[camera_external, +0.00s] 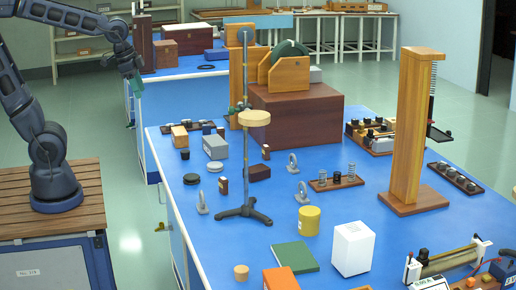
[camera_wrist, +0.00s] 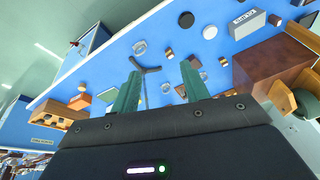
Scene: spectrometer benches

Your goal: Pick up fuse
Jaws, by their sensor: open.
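I cannot tell for certain which object is the fuse. Small dark-and-orange pieces on the blue bench are possible: one small block (camera_external: 223,185) left of the stand's foot and another small block (camera_external: 266,152) right of the stand's rod. My gripper (camera_external: 136,88) is in the air at the upper left, beyond the bench's left edge and well apart from these pieces. In the wrist view my gripper (camera_wrist: 161,68) shows two green fingers spread apart, with nothing between them held. The bench items appear small and far beyond the fingers.
A tall retort stand (camera_external: 243,212) rises from the blue bench (camera_external: 200,253). A brown wooden box (camera_external: 300,122), a tall wooden pillar (camera_external: 408,135), a yellow cylinder (camera_external: 309,221) and a white box (camera_external: 353,249) crowd the bench. Some blue surface at the front left is clear.

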